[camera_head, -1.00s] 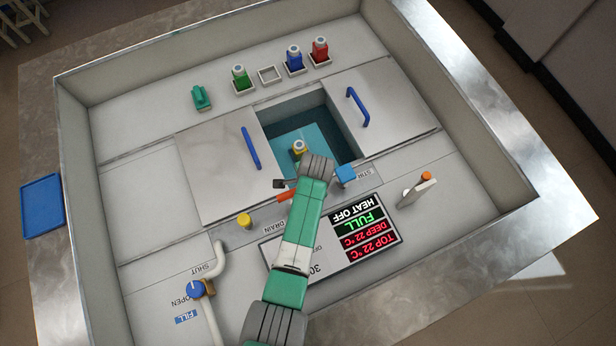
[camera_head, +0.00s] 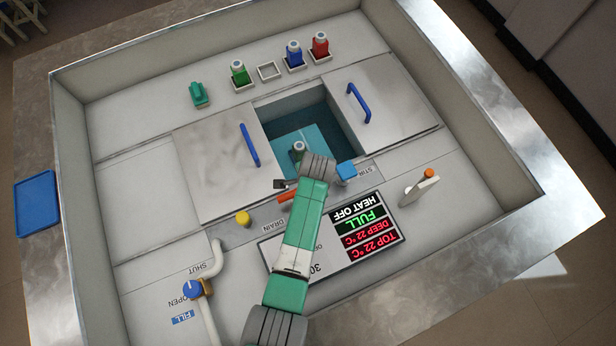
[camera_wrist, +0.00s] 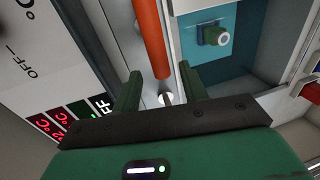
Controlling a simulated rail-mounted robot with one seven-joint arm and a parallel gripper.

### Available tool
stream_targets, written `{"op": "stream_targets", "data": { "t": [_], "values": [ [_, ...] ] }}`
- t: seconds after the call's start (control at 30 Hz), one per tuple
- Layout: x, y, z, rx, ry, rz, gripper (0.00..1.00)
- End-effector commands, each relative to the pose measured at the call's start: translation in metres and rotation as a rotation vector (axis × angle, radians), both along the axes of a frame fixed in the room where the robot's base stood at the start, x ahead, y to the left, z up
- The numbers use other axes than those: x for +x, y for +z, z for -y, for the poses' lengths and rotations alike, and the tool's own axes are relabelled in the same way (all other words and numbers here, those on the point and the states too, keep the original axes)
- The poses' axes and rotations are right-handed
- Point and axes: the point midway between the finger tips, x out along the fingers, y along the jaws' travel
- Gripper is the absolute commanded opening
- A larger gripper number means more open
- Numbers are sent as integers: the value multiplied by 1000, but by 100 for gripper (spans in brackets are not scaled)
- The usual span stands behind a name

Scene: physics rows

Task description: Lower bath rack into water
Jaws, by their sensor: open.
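The bath opening (camera_head: 335,130) lies between two steel lids and shows teal inside. A small bottle (camera_head: 299,147) with a pale ring top stands over a light teal surface (camera_head: 283,143) there. It looks dark green in the wrist view (camera_wrist: 213,36). I cannot tell whether that surface is the rack or how deep it sits. An orange bar handle (camera_head: 288,196) is at the opening's near edge; it also shows in the wrist view (camera_wrist: 150,38). My gripper (camera_wrist: 160,72) is open, its fingers on either side of the bar's near end. Contact is unclear.
Steel lids with blue handles (camera_head: 250,145) (camera_head: 358,103) flank the opening. A blue STIR knob (camera_head: 346,170), a yellow DRAIN knob (camera_head: 243,218), a display panel (camera_head: 365,228) and an orange-tipped lever (camera_head: 428,174) are near my arm. Green (camera_head: 239,73), blue (camera_head: 293,54) and red (camera_head: 320,46) bottles stand behind.

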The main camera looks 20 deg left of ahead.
Motion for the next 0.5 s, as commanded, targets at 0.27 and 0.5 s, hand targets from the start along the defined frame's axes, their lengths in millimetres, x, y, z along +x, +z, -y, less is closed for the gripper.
{"op": "stream_targets", "data": {
  "t": [0.27, 0.5],
  "values": [
    [-7, 49, 7, 0, 0, 0, 43],
    [-8, 54, 8, 0, 0, -1, 43]
  ]
}}
